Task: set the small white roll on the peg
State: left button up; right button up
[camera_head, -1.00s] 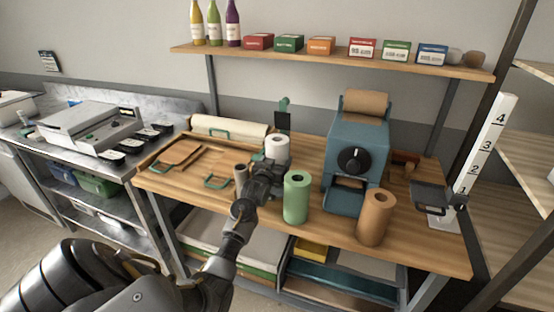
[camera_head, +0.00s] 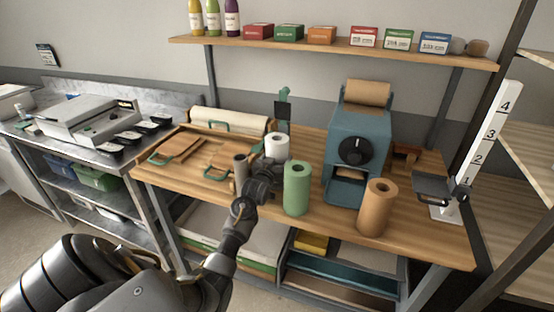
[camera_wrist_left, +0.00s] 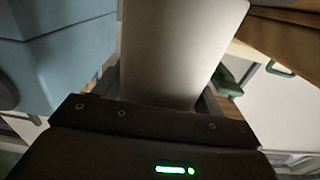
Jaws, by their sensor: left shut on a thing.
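The small white roll (camera_head: 277,148) is upright, held in my left gripper (camera_head: 268,172) over the wooden table. In the left wrist view the roll (camera_wrist_left: 180,50) fills the middle between the jaws of my left gripper (camera_wrist_left: 158,92), which is shut on it. The fingertips are largely hidden by the roll. A green stand (camera_head: 284,95) with a dark plate rises behind the roll. A short grey-brown upright cylinder (camera_head: 240,168) stands left of the gripper. I cannot tell which part is the peg. My right gripper is not in view.
A green roll (camera_head: 297,190) and a brown roll (camera_head: 376,208) stand near the table's front edge. A blue machine (camera_head: 357,150) with a dark knob stands behind them. Boards (camera_head: 185,145) with green handles lie to the left. A shelf (camera_head: 330,48) spans the back.

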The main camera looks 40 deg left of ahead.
pick_arm(q)
jog(key=o, duration=1.4)
jog(key=shift+r, duration=0.15)
jog(key=shift+c, duration=0.2)
jog(key=shift+o, duration=0.2)
notch_tip(320, 180, up, 22)
jog(key=p, duration=1.5)
jog(key=shift+p, duration=0.35)
jog(key=s+d+f+m+h+b, duration=0.1)
jog(key=s+d+f+b, duration=0.1)
jog(key=d, duration=0.6)
jog(key=s+d+f+m+h+b, duration=0.1)
jog(key=s+d+f+b, duration=0.1)
jog(key=s+d+b, duration=0.3)
jog(key=s+d+f+m+t+h+b, duration=0.1)
jog(key=s+d+b, duration=0.3)
jog(key=d, duration=0.7)
jog(key=shift+s+f+h, duration=0.6)
jog(key=shift+s+f, duration=0.2)
jog(key=shift+s, duration=0.35)
